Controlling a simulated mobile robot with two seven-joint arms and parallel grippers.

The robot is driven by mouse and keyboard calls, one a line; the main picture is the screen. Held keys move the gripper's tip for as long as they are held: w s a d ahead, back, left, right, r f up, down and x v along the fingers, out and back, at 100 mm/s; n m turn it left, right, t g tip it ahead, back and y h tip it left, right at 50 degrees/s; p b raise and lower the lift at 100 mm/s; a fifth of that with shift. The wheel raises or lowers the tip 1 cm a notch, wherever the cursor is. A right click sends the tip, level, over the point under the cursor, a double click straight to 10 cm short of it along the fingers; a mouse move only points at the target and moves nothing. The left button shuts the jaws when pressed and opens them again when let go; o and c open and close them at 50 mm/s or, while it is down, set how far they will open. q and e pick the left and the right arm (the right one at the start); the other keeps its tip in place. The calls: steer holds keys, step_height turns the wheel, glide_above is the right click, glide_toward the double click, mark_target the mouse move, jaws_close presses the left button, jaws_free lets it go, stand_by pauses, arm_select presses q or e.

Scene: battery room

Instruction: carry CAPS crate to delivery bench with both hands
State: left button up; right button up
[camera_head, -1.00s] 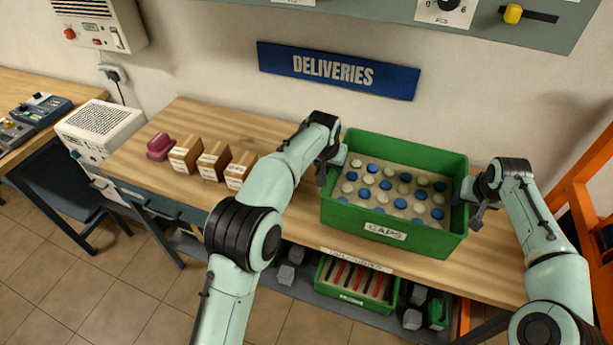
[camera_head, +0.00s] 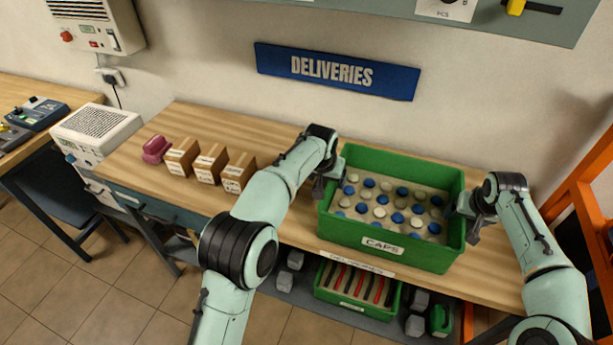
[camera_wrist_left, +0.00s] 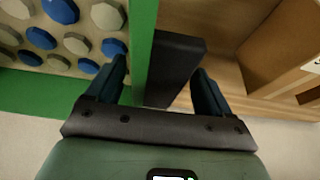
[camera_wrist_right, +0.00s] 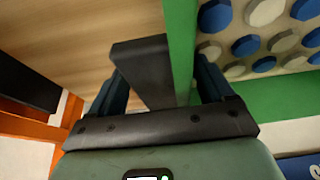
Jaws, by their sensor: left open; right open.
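The green CAPS crate (camera_head: 345,230), filled with blue and white caps, stands upright on the wooden delivery bench (camera_head: 240,127), close to its front edge, below the DELIVERIES sign. My left gripper (camera_head: 322,180) is at the crate's left wall. In the left wrist view, its open fingers (camera_wrist_left: 160,85) straddle the green wall and a dark handle block (camera_wrist_left: 178,62). My right gripper (camera_head: 468,212) is at the right wall. In the right wrist view, its open fingers (camera_wrist_right: 160,85) straddle that wall and another dark block (camera_wrist_right: 143,65). Finger contact cannot be told.
Several small cardboard boxes (camera_head: 208,165) and a pink object (camera_head: 156,149) stand on the bench left of my left arm. A lower shelf holds another green crate (camera_head: 335,305) and grey blocks. An orange frame (camera_head: 585,190) stands close on the right.

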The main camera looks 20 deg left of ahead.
arm_select(q)
steer(key=v, duration=1.1)
arm_select(e)
steer(key=shift+r, duration=0.1)
arm_select(q)
steer(key=shift+r, duration=0.1)
arm_select(e)
steer(key=v, duration=1.2)
